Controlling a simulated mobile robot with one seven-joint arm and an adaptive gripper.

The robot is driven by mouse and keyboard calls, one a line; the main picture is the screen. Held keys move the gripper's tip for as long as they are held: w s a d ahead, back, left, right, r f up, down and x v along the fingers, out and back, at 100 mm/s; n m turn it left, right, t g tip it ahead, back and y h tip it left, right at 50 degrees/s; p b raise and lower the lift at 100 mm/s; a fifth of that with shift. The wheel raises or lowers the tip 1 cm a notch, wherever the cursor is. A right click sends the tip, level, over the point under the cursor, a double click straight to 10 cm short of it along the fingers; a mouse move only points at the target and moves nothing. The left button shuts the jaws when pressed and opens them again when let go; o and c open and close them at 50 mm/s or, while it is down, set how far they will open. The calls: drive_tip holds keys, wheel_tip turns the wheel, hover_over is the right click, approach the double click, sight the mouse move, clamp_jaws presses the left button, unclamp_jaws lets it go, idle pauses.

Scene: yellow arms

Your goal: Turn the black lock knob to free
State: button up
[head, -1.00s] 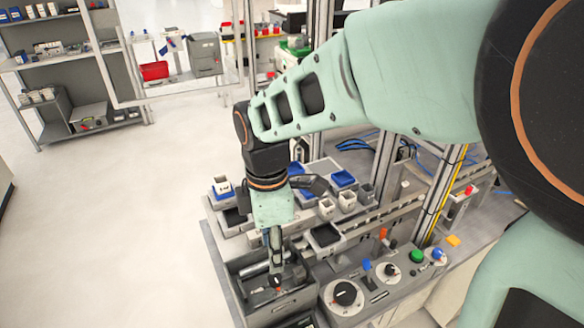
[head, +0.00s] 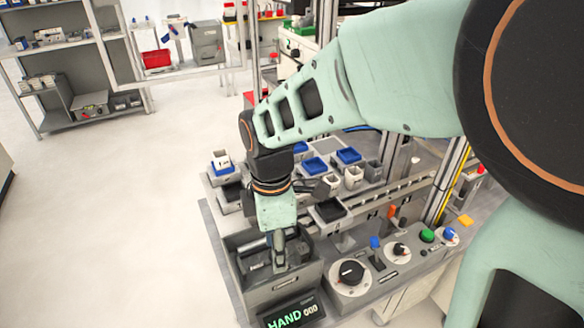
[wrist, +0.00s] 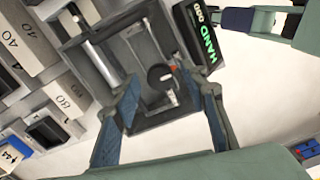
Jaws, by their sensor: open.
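My gripper (head: 279,262) points down into a grey bin (head: 285,290) at the bench's near left corner. Its two blue-padded fingers are apart with nothing between them in the wrist view (wrist: 162,92). A round black knob (wrist: 160,77) with a red mark beside it shows inside the bin, beyond and between the fingertips. My gripper hides it in the head view. A large black knob (head: 351,272) on a white dial and a smaller black knob (head: 400,249) sit on the panel right of the bin. No lettering tells which is the lock knob.
A display reading HAND 000 (head: 292,312) stands at the bin's near side, close to the right finger in the wrist view. The panel carries a blue knob (head: 375,243) and a green button (head: 428,236). Small boxes (head: 352,178) stand behind. Open floor lies left.

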drive_tip(key=shift+c, duration=0.5)
clamp_jaws()
drive_tip(key=shift+m, duration=0.3)
drive_tip(key=m, duration=0.4)
drive_tip(key=m+b, duration=0.1)
drive_tip(key=m, duration=0.3)
drive_tip(key=shift+m, duration=0.4)
drive_tip(key=m, duration=0.4)
drive_tip(key=shift+m, duration=0.3)
drive_tip(key=shift+m+b, duration=0.55)
drive_tip(key=shift+m, duration=1.35)
